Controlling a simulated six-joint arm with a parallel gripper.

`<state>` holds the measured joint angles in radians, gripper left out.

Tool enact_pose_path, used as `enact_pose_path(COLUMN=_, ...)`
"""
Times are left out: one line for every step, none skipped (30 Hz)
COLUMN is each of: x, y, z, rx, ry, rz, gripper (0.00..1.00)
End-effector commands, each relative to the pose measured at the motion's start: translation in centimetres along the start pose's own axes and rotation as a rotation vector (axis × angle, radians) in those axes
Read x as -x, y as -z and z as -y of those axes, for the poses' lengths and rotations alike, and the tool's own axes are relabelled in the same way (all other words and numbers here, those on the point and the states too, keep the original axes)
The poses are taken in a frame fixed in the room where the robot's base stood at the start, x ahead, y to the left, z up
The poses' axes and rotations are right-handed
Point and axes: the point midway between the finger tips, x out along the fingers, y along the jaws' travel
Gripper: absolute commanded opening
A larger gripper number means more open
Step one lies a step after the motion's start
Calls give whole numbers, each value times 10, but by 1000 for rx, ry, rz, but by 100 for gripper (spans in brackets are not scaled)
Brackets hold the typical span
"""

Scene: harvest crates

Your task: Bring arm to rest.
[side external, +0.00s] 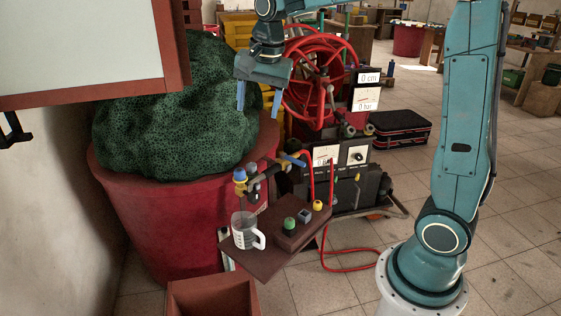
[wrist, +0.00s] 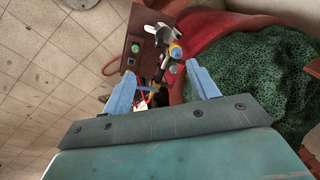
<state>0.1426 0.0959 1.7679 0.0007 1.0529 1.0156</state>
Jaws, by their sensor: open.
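My gripper (side external: 259,100) hangs in the air at the upper middle of the side external view, fingers pointing down. Its two blue fingers are spread apart with nothing between them. It is above the small brown table and in front of the red wheel. In the wrist view my gripper (wrist: 163,88) also shows open and empty, with the tap and the brown table beyond its fingertips.
A red tub (side external: 180,220) holding a dark green mass (side external: 175,110) stands left. A brown table (side external: 270,262) bears a white measuring jug (side external: 243,232) and coloured buttons, below a tap with a blue knob (side external: 240,174). A red wheel machine (side external: 325,80) stands behind. A framed board (side external: 80,45) hangs upper left.

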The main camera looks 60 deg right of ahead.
Motion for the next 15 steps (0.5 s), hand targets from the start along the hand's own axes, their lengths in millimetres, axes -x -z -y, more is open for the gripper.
enact_pose_path(x=8, y=-8, z=-8, rx=49, ry=13, rz=-7, gripper=59)
enact_pose_path(x=12, y=-13, z=-12, rx=80, ry=19, rz=-10, gripper=59)
enact_pose_path(x=17, y=-19, z=-18, rx=121, ry=29, rz=-15, gripper=59)
enact_pose_path(x=20, y=-23, z=-23, rx=152, ry=35, rz=-19, gripper=59)
enact_pose_path(x=23, y=-28, z=-28, rx=184, ry=41, rz=-23, gripper=59)
enact_pose_path(x=27, y=-34, z=-34, rx=225, ry=49, rz=-28, gripper=59)
enact_pose_path(x=30, y=-38, z=-39, rx=257, ry=55, rz=-32, gripper=59)
enact_pose_path(x=33, y=-42, z=-44, rx=287, ry=60, rz=-36, gripper=59)
enact_pose_path(x=36, y=-48, z=-50, rx=329, ry=68, rz=-43, gripper=59)
enact_pose_path(x=38, y=-52, z=-55, rx=359, ry=74, rz=-48, gripper=59)
enact_pose_path(x=40, y=-57, z=-60, rx=390, ry=80, rz=-53, gripper=59)
enact_pose_path(x=43, y=-62, z=-67, rx=432, ry=87, rz=-60, gripper=59)
enact_pose_path(x=44, y=-67, z=-72, rx=463, ry=93, rz=-65, gripper=59)
enact_pose_path(x=46, y=-71, z=-78, rx=494, ry=98, rz=-70, gripper=59)
enact_pose_path(x=47, y=-76, z=-85, rx=535, ry=104, rz=-77, gripper=59)
